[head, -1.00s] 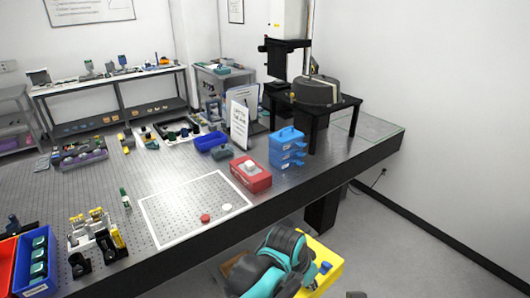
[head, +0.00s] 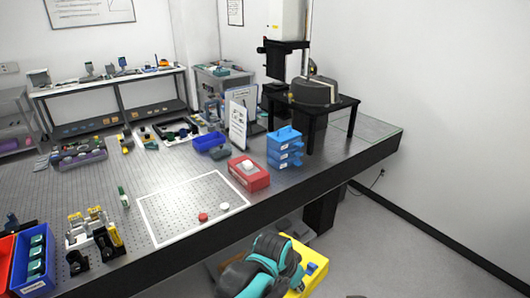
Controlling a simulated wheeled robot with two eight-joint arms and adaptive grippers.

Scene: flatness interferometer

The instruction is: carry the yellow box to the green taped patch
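The yellow box (head: 316,272) shows at the bottom, in front of and below the table edge. A blue piece (head: 311,268) is on its top. One of my arms, dark with teal bands, covers much of its left side. I cannot tell which arm it is, and no fingertips show. What holds the box is hidden. The green taped patch (head: 376,127) is a thin green outline at the table's far right end, beyond the black stand.
The black stand (head: 345,102) with a grey round instrument is left of the patch. Blue drawers (head: 285,148) and a red box (head: 249,175) stand along the front edge. A white taped square (head: 160,233) holds two small discs. Floor is clear at right.

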